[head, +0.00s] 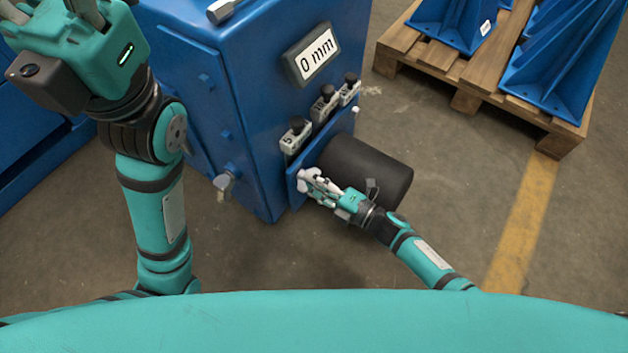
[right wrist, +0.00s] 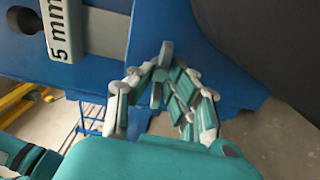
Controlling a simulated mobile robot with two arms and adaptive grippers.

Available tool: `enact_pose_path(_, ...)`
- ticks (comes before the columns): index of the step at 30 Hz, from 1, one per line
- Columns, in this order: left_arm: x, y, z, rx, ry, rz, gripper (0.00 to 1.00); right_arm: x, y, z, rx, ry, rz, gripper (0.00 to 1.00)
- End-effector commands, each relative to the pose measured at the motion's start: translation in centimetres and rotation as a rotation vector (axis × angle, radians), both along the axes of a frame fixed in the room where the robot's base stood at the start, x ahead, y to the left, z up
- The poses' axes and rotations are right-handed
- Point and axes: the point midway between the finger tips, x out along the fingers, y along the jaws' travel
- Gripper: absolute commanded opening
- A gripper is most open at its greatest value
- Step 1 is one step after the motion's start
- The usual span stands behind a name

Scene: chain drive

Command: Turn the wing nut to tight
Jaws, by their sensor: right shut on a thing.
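The wing nut (right wrist: 166,54) is a small grey piece at the blue plate of the machine; in the right wrist view one grey lobe stands up between my fingertips. My right gripper (head: 313,184) is shut on it, low on the machine's right side, beside the black motor cylinder. In the right wrist view its fingers (right wrist: 160,82) close around the nut and hide most of it. My left gripper (head: 55,12) is raised at the top left, away from the machine; its fingertips are cut off by the frame edge.
The black cylinder (head: 370,170) lies close to my right gripper. A grey latch (head: 223,183) sticks out at left. A pallet (head: 470,75) with blue brackets stands behind right.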

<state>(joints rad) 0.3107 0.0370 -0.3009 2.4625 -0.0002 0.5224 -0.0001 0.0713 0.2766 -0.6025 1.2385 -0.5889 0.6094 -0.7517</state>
Motion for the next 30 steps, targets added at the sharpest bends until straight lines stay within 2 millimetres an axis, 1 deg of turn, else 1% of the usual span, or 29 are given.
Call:
enact_pose_path(1, 0.0, 0.0, 0.0, 0.0, 0.001, 0.0, 0.4, -0.1, -0.4, -0.4, -0.007, 0.005, -0.004, 0.0)
enact_pose_path(2, 0.0, 0.0, 0.0, 0.0, 0.001, 0.0, 0.4, -0.1, -0.4, -0.4, -0.007, 0.005, -0.004, 0.16)
enact_pose_path(7, 0.0, 0.0, 0.0, 0.001, 0.002, 0.0, 0.4, -0.1, -0.3, -0.3, -0.006, 0.003, -0.003, 0.38)
enact_pose_path(15, -0.1, 0.1, 0.1, -0.001, -0.002, 0.002, 0.4, -0.1, -0.2, -0.2, -0.004, 0.002, -0.001, 0.38)
enact_pose_path(19, -0.1, 0.1, 0.1, -0.001, -0.002, 0.002, 0.4, -0.7, -1.0, -0.2, -0.004, 0.003, -0.002, 0.38)
enact_pose_path(23, 0.0, 0.0, 0.1, -0.001, -0.002, 0.001, 0.4, -2.1, -2.9, -0.3, -0.007, 0.005, -0.002, 0.38)
enact_pose_path(30, 0.0, 0.0, 0.0, 0.0, -0.001, 0.001, 0.4, -5.1, -7.0, -0.3, -0.006, 0.003, -0.003, 0.38)
